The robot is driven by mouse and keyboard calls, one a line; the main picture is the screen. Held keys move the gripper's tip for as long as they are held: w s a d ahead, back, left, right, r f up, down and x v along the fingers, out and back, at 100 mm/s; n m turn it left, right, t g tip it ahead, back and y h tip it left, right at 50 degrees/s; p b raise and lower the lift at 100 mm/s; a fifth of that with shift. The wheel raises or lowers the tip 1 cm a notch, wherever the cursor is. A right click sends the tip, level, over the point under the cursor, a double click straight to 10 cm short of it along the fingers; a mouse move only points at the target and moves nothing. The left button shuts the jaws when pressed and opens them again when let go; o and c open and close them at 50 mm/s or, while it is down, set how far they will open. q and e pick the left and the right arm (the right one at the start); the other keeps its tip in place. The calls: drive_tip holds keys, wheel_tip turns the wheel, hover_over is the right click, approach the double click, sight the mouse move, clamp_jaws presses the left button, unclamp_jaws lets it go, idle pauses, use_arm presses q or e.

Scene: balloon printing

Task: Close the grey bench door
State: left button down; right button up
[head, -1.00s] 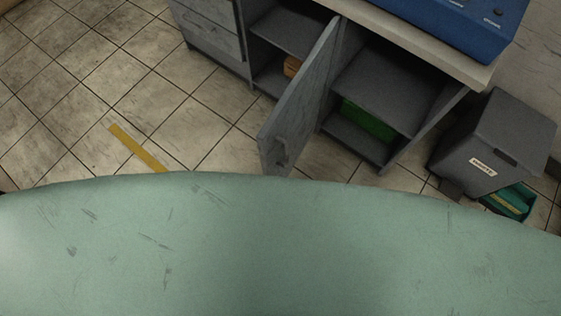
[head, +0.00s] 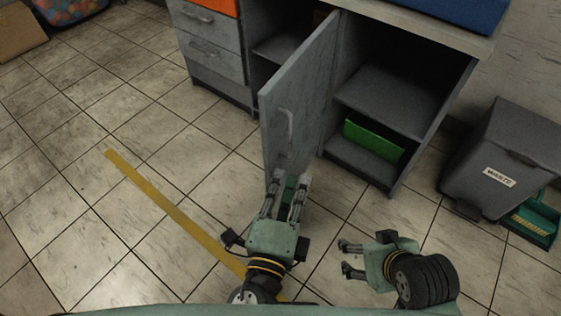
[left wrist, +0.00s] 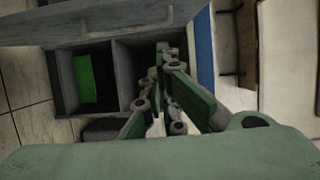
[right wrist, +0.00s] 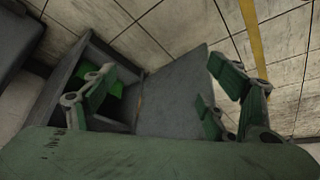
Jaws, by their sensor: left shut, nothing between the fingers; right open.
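The grey bench door (head: 303,92) stands wide open, sticking out from the bench front between two open compartments. Its handle (head: 288,128) is on the face turned left. My left gripper (head: 287,180) is shut and empty, in front of the door's lower outer edge in the head view; I cannot tell if it touches. My right gripper (head: 346,258) is open and empty, to the right of the left one, over the floor and apart from the door. The door panel also shows between the right gripper's fingers in the right wrist view (right wrist: 170,97).
The open right compartment of the bench holds a green box (head: 373,140). Drawers (head: 208,45) are left of the door. A grey waste bin (head: 505,165) and a green tray (head: 535,218) stand at the right. A yellow stripe (head: 170,209) crosses otherwise clear tiles at left.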

drive_tip(key=s+d+r+g+p, duration=0.1)
drive_tip(key=s+r+g+p, duration=0.1)
drive_tip(key=s+p, duration=0.15)
use_arm(q)
drive_tip(key=p, duration=0.1)
approach(289, 121)
drive_tip(key=d+x, duration=0.1)
drive_tip(key=x, duration=0.3)
drive_tip(key=shift+w+a, duration=0.15)
drive_tip(key=shift+a, duration=0.25)
use_arm(e)
wheel_tip(289, 121, down, 7)
drive_tip(key=shift+w, duration=0.3)
drive_tip(key=shift+r, duration=0.1)
